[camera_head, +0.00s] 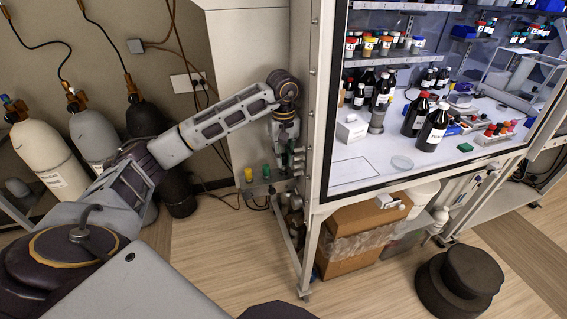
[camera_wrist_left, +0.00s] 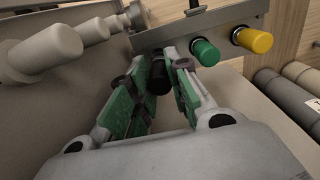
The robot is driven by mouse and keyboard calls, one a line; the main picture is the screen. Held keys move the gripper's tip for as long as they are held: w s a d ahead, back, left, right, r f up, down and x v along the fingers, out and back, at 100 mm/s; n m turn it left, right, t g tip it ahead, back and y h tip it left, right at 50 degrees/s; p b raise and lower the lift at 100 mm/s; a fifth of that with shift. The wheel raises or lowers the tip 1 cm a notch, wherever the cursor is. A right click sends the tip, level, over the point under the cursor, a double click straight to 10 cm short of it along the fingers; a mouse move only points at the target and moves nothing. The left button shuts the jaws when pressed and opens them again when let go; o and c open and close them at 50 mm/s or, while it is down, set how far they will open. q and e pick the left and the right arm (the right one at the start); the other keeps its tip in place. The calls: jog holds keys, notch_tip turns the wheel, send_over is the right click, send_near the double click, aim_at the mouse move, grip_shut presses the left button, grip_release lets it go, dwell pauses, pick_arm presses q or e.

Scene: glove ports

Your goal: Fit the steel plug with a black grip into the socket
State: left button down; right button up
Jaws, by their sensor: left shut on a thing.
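My left gripper (camera_head: 289,158) is at the side of the bench cabinet, beside a small metal bracket. In the left wrist view its green-padded fingers (camera_wrist_left: 157,65) are shut on the black grip (camera_wrist_left: 158,79) of the plug. The grip lies between the pads, pointing toward the metal bracket (camera_wrist_left: 225,22). The plug's steel part is hidden, and I cannot tell whether it touches the bracket. I cannot make out the socket. My right gripper is not in view.
A green cap (camera_wrist_left: 206,52) and a yellow cap (camera_wrist_left: 253,40) stick out of the bracket beside the fingers. Pale cylindrical fittings (camera_wrist_left: 45,52) are at the left. Gas cylinders (camera_head: 50,160) stand by the wall. A cardboard box (camera_head: 357,240) sits under the bench.

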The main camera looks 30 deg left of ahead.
aim_at(284, 164)
pick_arm(q)
jog(key=shift+f, duration=1.45)
jog(key=shift+f, duration=0.15)
jog(key=c, duration=1.3)
grip_release()
jog(key=shift+c, duration=0.2)
jog(key=shift+r+p, duration=0.25)
jog(key=shift+p, duration=0.05)
jog(key=shift+r+b, duration=0.7)
jog(key=shift+r, duration=5.15)
